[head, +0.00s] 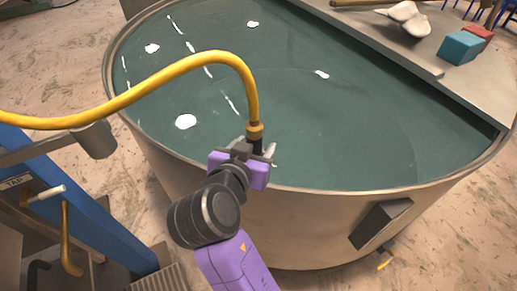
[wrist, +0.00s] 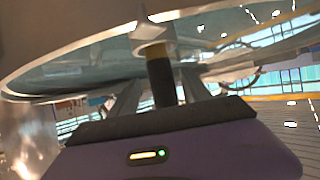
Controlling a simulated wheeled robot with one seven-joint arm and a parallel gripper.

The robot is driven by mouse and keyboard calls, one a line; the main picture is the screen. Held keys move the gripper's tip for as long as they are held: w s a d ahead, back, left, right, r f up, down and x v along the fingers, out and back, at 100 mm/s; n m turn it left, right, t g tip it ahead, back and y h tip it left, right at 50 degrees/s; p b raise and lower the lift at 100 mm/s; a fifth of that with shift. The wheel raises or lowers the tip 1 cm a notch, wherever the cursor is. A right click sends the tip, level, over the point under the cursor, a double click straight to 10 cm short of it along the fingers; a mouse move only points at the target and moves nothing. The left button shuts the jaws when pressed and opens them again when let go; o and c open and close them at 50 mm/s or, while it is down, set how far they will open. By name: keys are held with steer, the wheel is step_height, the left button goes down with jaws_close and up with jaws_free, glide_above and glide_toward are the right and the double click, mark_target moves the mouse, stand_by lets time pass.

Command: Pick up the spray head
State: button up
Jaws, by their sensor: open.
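The spray head is at the end of a yellow hose (head: 190,62). In the head view its brass-coloured collar (head: 254,131) and a short black part (head: 256,146) show, with the lower end hidden behind my gripper (head: 254,155). In the wrist view the black shaft of the spray head (wrist: 162,82) stands upright between the two fingers of my gripper (wrist: 160,95), with a yellowish band and a pale tip above. My gripper is open, with a finger on each side of the shaft. I cannot tell whether either finger touches it.
A large round metal tank (head: 315,200) with a dark teal top lies just beyond my gripper. A grey ledge (head: 475,83) at right holds a teal block (head: 461,47), a red block (head: 480,33) and a pale lumpy object (head: 407,17). A blue frame (head: 90,215) stands at left.

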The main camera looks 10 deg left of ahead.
steer(key=p+x, duration=0.1)
steer(key=x, duration=0.3)
steer(key=shift+w+a+f, duration=0.1)
steer(key=shift+a+f, duration=0.05)
jaws_close()
